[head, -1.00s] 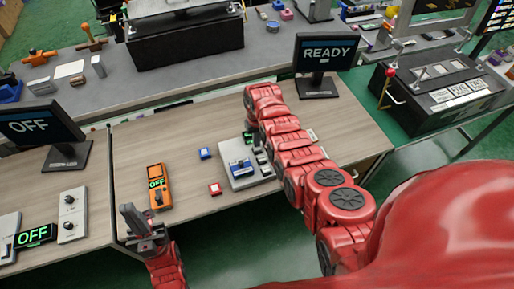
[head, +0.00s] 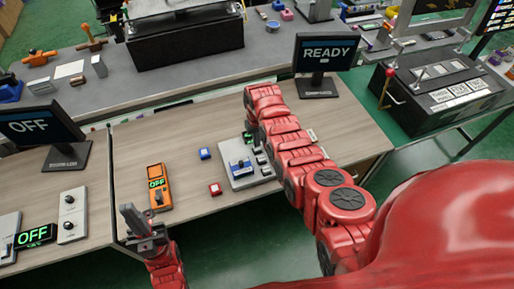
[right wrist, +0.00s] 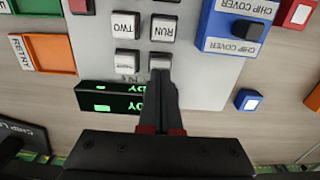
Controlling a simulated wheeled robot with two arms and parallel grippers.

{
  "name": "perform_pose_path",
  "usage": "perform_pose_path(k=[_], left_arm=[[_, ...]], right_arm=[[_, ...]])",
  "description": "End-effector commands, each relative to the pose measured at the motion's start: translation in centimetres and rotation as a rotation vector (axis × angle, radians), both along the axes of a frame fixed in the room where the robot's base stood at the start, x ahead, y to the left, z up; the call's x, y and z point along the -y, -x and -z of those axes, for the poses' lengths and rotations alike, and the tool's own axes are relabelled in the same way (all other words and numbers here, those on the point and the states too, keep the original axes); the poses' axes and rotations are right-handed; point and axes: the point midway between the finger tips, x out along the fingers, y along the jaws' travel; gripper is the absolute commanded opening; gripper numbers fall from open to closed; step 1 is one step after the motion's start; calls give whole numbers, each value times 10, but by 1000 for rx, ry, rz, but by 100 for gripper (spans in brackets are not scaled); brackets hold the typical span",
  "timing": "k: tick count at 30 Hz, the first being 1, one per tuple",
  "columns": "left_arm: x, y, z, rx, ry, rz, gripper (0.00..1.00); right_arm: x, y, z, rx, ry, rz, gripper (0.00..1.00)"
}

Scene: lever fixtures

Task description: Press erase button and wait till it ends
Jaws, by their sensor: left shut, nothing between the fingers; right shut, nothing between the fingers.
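The grey control panel (head: 236,180) sits on the wooden table in the head view, partly covered by my right arm. In the right wrist view the panel (right wrist: 200,82) shows a TWO button (right wrist: 124,25), a RUN button (right wrist: 162,29) and two more pale buttons below them. No erase label is readable. My right gripper (right wrist: 160,76) is shut and empty, its tips at the lower button under RUN; I cannot tell whether they press it. A green-lit display beside it is partly hidden. The monitor (head: 327,54) reads READY. My left gripper (head: 135,219) is shut and empty near the table's front edge.
A blue chip cover (right wrist: 235,30) is on the panel. Small blue (head: 205,153) and red (head: 215,189) buttons and an orange device (head: 158,185) reading OFF lie left of the panel. Another monitor (head: 42,126) reads OFF. The table's back middle is clear.

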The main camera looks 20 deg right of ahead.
Motion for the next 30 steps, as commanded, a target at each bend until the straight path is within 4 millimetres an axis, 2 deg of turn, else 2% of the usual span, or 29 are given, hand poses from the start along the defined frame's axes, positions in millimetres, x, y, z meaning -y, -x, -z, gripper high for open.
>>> perform_pose_path(k=[30], left_arm=[[0, 0, 12, 0, 0, 0, 0]], right_arm=[[0, 0, 15, -1, 0, 0, 0]])
